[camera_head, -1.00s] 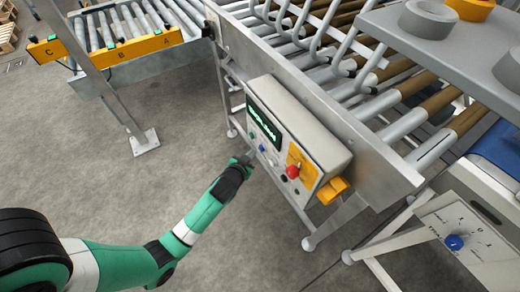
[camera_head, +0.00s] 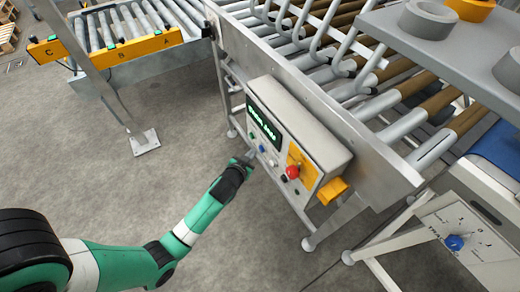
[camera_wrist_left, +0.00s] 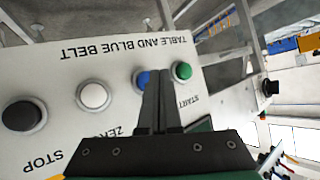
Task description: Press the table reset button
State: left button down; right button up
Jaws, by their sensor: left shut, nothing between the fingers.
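The control panel (camera_head: 300,125) is a grey box on the conveyor's side, with a lit green display. In the left wrist view the panel face (camera_wrist_left: 80,75) reads upside down "TABLE AND BLUE BELT". It carries a black button (camera_wrist_left: 22,115) by STOP, a white button (camera_wrist_left: 94,95), a blue button (camera_wrist_left: 141,80) and a green button (camera_wrist_left: 182,71) by START. My left gripper (camera_head: 251,154) is shut and empty, pointing at the panel. Its fingertips (camera_wrist_left: 157,72) partly cover the blue button and its label. I cannot tell whether they touch it. My right gripper is not in view.
A red emergency knob (camera_head: 292,171) on a yellow plate sits at the panel's right. Another panel with a blue knob (camera_head: 454,242) stands at lower right. Roller conveyors (camera_head: 400,100) lie behind. The floor (camera_head: 120,190) left of the panel is clear.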

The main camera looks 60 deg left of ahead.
pick_arm(q)
jog(key=shift+w, duration=0.1)
dwell(0.6)
jog(key=shift+w, duration=0.4)
jog(key=shift+w+b, duration=0.45)
jog(key=shift+w, duration=0.05)
dwell(0.6)
jog(key=shift+s, duration=0.1)
jog(key=shift+s+p, duration=0.65)
jog(key=shift+s, duration=0.2)
